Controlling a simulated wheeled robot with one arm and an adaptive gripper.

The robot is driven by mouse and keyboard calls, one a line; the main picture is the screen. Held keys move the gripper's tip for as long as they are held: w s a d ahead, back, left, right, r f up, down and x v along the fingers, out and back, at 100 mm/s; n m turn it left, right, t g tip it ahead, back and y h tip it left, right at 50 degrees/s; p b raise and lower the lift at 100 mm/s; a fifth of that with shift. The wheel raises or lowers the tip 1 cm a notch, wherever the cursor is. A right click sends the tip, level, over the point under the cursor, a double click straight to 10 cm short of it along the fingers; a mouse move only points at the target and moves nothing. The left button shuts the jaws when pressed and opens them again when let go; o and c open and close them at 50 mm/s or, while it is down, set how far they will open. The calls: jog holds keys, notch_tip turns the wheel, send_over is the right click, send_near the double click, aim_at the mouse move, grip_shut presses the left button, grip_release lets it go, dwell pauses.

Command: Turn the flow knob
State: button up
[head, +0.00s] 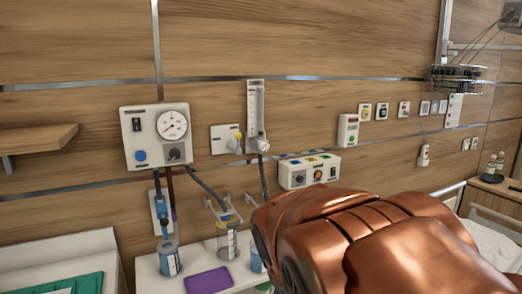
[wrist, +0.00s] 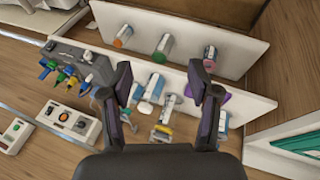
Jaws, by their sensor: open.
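The flowmeter (head: 255,105) is a clear upright tube on the wall in the head view. Its flow knob (head: 261,145) is a small pale knob at its lower end. A hose hangs below it. My gripper (wrist: 160,76) is open and empty in the wrist view, its two dark fingers spread apart. In the head view my copper-coloured arm covers the lower right, and the gripper itself is hidden. I cannot make out the flow knob in the wrist view.
A gauge box (head: 156,136) is left of the flowmeter. A box with coloured buttons (head: 309,171) is below right. A white counter (head: 195,266) holds jars and a purple pad (head: 208,280). The wrist view shows a grey box with coloured fittings (wrist: 76,63).

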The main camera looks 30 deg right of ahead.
aim_at(267, 148)
jog(key=w+d+r+n+t+h, duration=0.7)
jog(key=w+d+r+n+t, duration=0.1)
jog(key=w+d+r, duration=1.25)
jog(key=shift+w+a+f+n+t+y+p, duration=0.3)
jog(key=shift+w+n+t+y, duration=1.05)
jog(key=shift+w+n, duration=1.9)
jog(key=shift+w+f+n+t+y+p, duration=0.1)
jog(key=shift+w+f+n+t+y, duration=0.55)
jog(key=shift+w+n+y, duration=2.4)
jog(key=shift+w+a+f+n+t+y+p, duration=0.15)
jog(key=shift+w+n+t, duration=1.75)
jog(key=shift+w, duration=2.55)
jog(key=shift+n+g, duration=0.5)
jog(key=shift+c, duration=0.3)
jog(key=c, duration=1.1)
